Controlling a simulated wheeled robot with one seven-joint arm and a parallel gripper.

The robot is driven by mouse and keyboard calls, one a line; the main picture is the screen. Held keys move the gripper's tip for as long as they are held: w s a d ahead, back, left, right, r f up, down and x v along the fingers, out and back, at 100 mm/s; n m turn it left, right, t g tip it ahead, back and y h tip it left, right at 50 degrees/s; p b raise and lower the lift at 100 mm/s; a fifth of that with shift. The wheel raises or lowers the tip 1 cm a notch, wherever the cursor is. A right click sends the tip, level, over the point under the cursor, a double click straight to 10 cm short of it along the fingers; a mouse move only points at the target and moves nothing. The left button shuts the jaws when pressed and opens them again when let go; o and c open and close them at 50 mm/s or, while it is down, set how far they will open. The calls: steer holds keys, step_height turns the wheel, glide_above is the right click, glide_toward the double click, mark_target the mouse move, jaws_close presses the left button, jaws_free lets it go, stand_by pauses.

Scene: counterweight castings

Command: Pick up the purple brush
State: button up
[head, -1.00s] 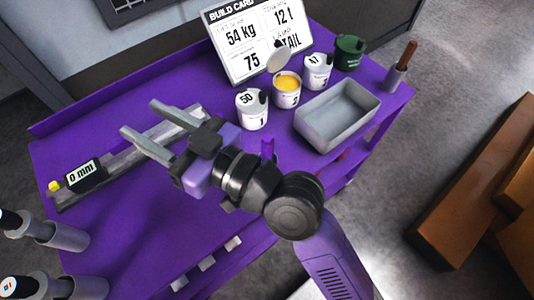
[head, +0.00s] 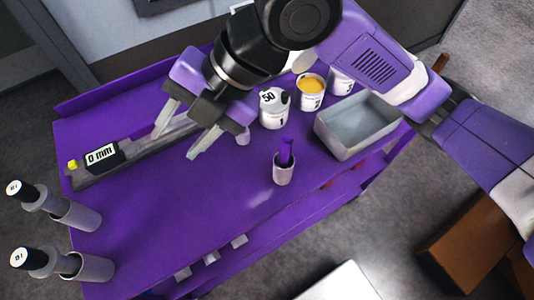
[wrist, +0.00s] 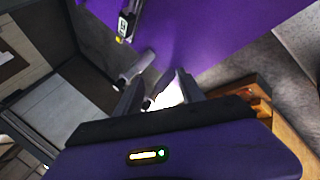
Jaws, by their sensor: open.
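A grey tray (head: 347,143) sits right of the brush. Behind are a white can marked 50 (head: 274,112) and a can with yellow contents (head: 312,87). A long gauge reading 0 mm (head: 101,156) lies at left. The front left bench top is clear.

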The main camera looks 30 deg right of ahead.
steer(key=s+d+f+n+g+h, duration=0.1)
steer(key=d+f+h, duration=0.25)
steer(key=d, duration=0.55)
steer(key=n+g+h, duration=0.1)
steer(key=g+h, duration=0.1)
steer(key=h, duration=0.2)
glide_toward(287, 138)
steer(key=f, duration=0.5)
steer(key=shift+w+d, duration=0.1)
steer(key=shift+d, duration=0.1)
step_height(287, 138, down, 2)
steer(key=shift+d+f, duration=0.15)
steer(key=f, duration=0.2)
steer(key=a+f+p, duration=0.1)
steer(key=f, duration=0.2)
steer(key=shift+f, duration=0.25)
steer(key=shift+c, duration=0.5)
jaws_close()
